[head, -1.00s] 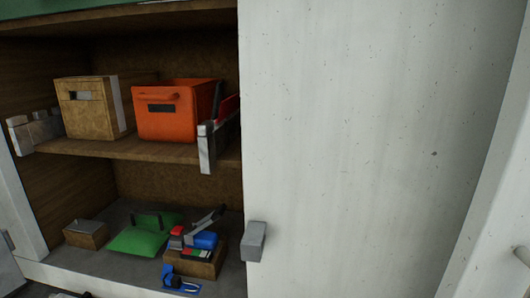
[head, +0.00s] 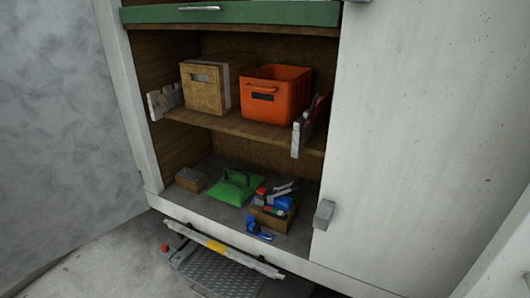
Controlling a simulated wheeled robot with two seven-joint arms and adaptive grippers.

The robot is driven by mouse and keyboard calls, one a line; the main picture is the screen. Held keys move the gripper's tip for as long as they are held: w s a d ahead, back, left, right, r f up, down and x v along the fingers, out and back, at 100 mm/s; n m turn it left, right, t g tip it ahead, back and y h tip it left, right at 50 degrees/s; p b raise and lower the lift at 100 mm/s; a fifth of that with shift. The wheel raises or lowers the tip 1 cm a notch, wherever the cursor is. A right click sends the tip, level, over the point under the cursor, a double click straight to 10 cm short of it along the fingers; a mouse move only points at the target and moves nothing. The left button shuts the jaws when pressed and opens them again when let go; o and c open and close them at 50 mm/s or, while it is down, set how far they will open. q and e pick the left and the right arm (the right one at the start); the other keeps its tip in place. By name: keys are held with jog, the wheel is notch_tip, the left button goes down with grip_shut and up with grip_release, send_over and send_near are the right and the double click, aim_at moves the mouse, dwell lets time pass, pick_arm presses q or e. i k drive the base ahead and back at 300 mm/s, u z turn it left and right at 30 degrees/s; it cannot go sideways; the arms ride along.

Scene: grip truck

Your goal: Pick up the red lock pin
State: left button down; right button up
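A small red knob (head: 165,247), which may be the red lock pin, shows low at the left end of the folded step below the cabinet. It is too small to tell its exact shape. A red piece (head: 261,191) also lies among tools on the cabinet floor. Neither of my grippers is in view.
A ribbed grey step (head: 215,272) with a pale bar (head: 222,247) juts out below the cabinet. The shelf (head: 235,127) holds an orange crate (head: 292,95) and a brown box (head: 205,90). A green case (head: 236,186) lies below. A white door (head: 415,130) fills the right.

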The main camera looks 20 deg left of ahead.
aim_at(165, 247)
jog(key=u, duration=1.85)
jog(key=i, duration=1.6)
jog(key=z, duration=0.45)
